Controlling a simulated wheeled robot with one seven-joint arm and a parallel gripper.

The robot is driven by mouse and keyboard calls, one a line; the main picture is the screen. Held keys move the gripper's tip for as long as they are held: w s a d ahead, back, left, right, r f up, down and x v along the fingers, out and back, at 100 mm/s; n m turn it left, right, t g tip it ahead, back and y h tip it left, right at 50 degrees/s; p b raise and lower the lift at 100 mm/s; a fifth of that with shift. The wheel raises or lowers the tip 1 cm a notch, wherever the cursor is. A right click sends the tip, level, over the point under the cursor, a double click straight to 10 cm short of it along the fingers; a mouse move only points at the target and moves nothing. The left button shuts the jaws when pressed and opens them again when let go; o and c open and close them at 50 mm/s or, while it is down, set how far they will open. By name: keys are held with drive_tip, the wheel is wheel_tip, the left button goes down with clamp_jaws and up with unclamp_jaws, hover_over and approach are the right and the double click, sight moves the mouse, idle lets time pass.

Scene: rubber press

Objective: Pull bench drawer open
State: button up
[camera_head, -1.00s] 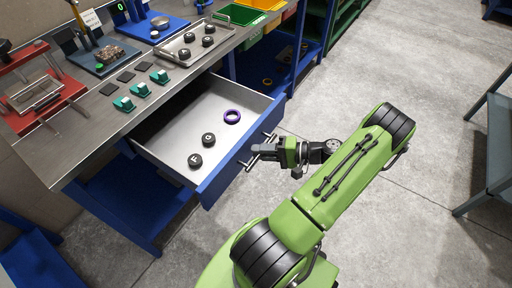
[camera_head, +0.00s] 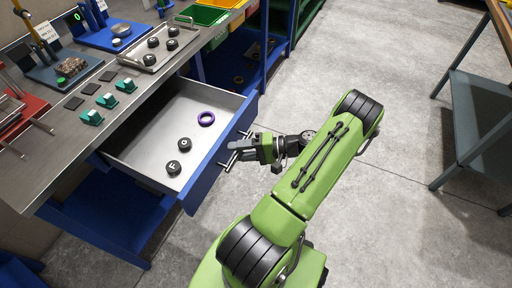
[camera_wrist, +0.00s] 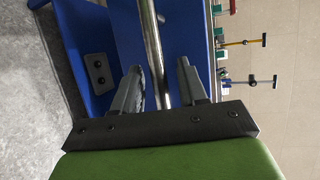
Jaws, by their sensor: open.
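The bench drawer (camera_head: 150,150) stands well out of the bench in the head view, with a blue front (camera_head: 215,165) and a light metal inside. Its bar handle (camera_head: 232,158) runs along the outside of the front. My gripper (camera_head: 238,148) is at the handle, outside the front. In the wrist view, the handle bar (camera_wrist: 152,35) passes between the two dark fingers of my gripper (camera_wrist: 160,75). The fingers are apart, with visible room beside the bar. The drawer holds a purple ring (camera_head: 206,118) and two black round pieces (camera_head: 173,168) (camera_head: 184,144).
The bench top (camera_head: 60,155) carries teal blocks (camera_head: 107,100), a tray (camera_head: 158,45) of black pieces and a red press (camera_head: 15,115). Green and yellow bins (camera_head: 203,14) stand behind. Clear floor lies around my arm; another table (camera_head: 475,125) is at the right.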

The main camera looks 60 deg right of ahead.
drive_tip(key=p+v, duration=0.2)
drive_tip(key=v, duration=1.3)
drive_tip(key=shift+s+p, duration=0.4)
drive_tip(key=shift+d+r, duration=0.1)
drive_tip(key=w+a+r+n+g+y+p, duration=0.1)
drive_tip(key=w+a+r+n+g, duration=0.15)
drive_tip(key=w+r+g, duration=0.4)
drive_tip(key=w+a+r+n+g+y+p, duration=0.15)
drive_tip(key=w+a+r, duration=0.25)
drive_tip(key=w, duration=0.6)
drive_tip(key=w+a+r+n+g+h+p, duration=0.1)
drive_tip(key=w+a+r+n+g+h, duration=0.1)
drive_tip(key=w+a+r, duration=0.3)
drive_tip(key=w+a+r+n+g+h, duration=0.1)
drive_tip(key=a+r+n+g+h, duration=0.15)
drive_tip(key=a, duration=0.55)
drive_tip(key=s+a+r+n+t+h+p, duration=0.2)
drive_tip(key=s+a+r+n+t+h, duration=0.2)
drive_tip(key=s+a+r, duration=0.5)
drive_tip(key=s+a+n, duration=0.1)
drive_tip(key=a, duration=0.3)
drive_tip(key=shift+s+a+r+h+p, duration=0.25)
drive_tip(key=shift+s+h+p, duration=0.05)
drive_tip(key=shift+s, duration=0.05)
